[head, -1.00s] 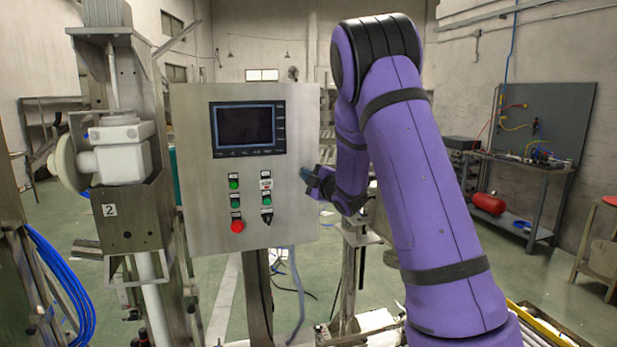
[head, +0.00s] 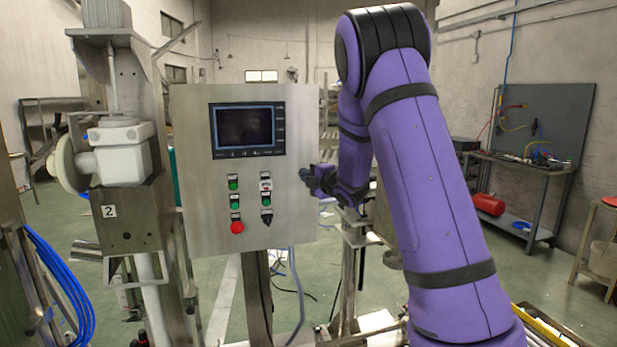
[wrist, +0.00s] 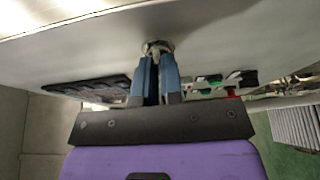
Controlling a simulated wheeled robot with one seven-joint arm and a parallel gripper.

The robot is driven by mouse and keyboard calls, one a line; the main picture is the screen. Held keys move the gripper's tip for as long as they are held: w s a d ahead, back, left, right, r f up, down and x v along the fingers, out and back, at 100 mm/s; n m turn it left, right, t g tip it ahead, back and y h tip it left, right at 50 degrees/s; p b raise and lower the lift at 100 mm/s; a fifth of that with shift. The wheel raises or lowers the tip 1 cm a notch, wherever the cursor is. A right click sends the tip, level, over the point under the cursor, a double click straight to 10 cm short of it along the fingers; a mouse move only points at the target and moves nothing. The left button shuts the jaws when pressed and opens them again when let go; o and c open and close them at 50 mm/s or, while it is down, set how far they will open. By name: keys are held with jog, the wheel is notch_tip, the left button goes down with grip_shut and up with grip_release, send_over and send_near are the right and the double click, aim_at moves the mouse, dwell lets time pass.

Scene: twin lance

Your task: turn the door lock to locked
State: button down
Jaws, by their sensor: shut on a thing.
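The door lock (wrist: 157,46) is a small round metal piece on the face of the grey control box door (head: 190,190). In the wrist view my gripper (wrist: 158,60) has its two blue fingers shut on the lock, one on each side. The fingers and the box face hide part of it, so its turn position cannot be read. In the head view my gripper (head: 306,175) is at the right part of the box door, and the lock is hidden there.
The box door carries a dark screen (head: 243,129), a red button (head: 237,227) and several green buttons, left of my gripper. A steel machine column (head: 125,215) stands at left. A workbench (head: 520,165) is at the far right.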

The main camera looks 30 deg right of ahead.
jog(key=shift+w+a+r, duration=0.1)
jog(key=shift+r, duration=0.15)
jog(key=c, duration=1.4)
grip_release()
jog(key=shift+o, duration=0.7)
jog(key=s+d, duration=0.1)
jog(key=s, duration=0.9)
jog(key=shift+s+f, duration=0.2)
jog(key=shift+s, duration=0.1)
jog(key=shift+d, duration=0.1)
